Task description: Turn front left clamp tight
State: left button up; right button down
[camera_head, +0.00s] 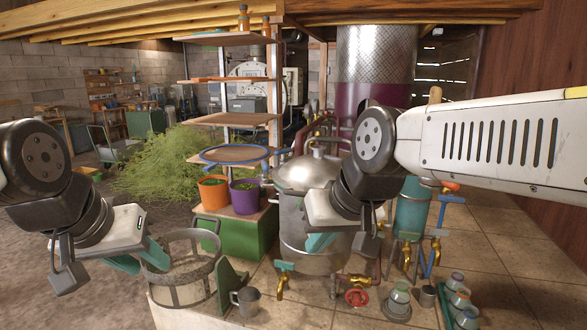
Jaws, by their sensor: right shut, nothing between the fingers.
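The still is a round silver metal pot (305,235) with a domed lid (307,172), in the middle of the head view. The front left clamp cannot be made out; the gripper and wrist cover part of the rim. Whether the fingers touch the pot cannot be told. My left gripper (142,259) is at the lower left, above the wire-mesh basket, its teal fingers apart and empty.
A mesh basket (181,287) and a grey mug (247,300) stand at the front. Brass taps (281,284) and a red handwheel (357,297) stick out low by the pot. Orange (213,194) and purple (245,197) buckets stand behind. Small jars (399,297) are at front right.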

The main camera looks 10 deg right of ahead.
aim_at(265, 179)
jog(key=z, duration=0.25)
jog(key=i+z, duration=0.15)
jog(key=i, duration=0.35)
jog(key=i+j+z, duration=0.2)
jog(key=i, duration=0.35)
